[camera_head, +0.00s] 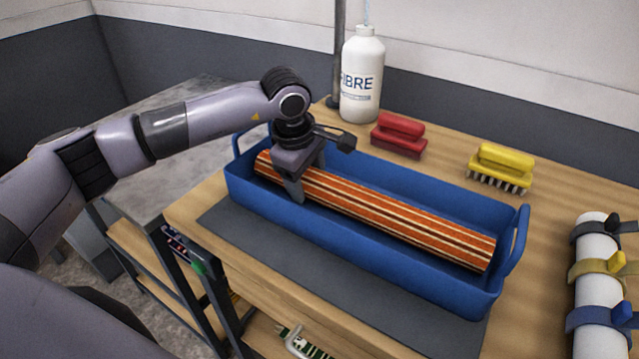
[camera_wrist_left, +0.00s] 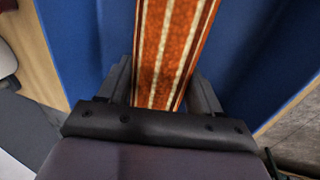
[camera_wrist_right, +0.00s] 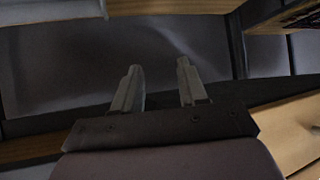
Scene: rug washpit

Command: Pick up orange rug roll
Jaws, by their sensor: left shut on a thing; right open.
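The orange rug roll (camera_head: 400,222), striped with cream and dark brown, lies lengthwise inside the blue tray (camera_head: 265,209) on the wooden table. My left gripper (camera_head: 304,184) reaches down into the tray and is shut on the roll near its far left end. In the left wrist view the roll (camera_wrist_left: 172,50) runs between the two fingers (camera_wrist_left: 168,92), with the blue tray walls on both sides. My right gripper (camera_wrist_right: 160,82) shows only in the right wrist view, open and empty, in a dim spot beside wooden boards.
A white bottle (camera_head: 362,80), a red brush (camera_head: 398,134) and a yellow brush (camera_head: 501,168) stand behind the tray. A white roll with straps (camera_head: 597,284) is at the right edge. A dark mat (camera_head: 335,290) lies in front of the tray.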

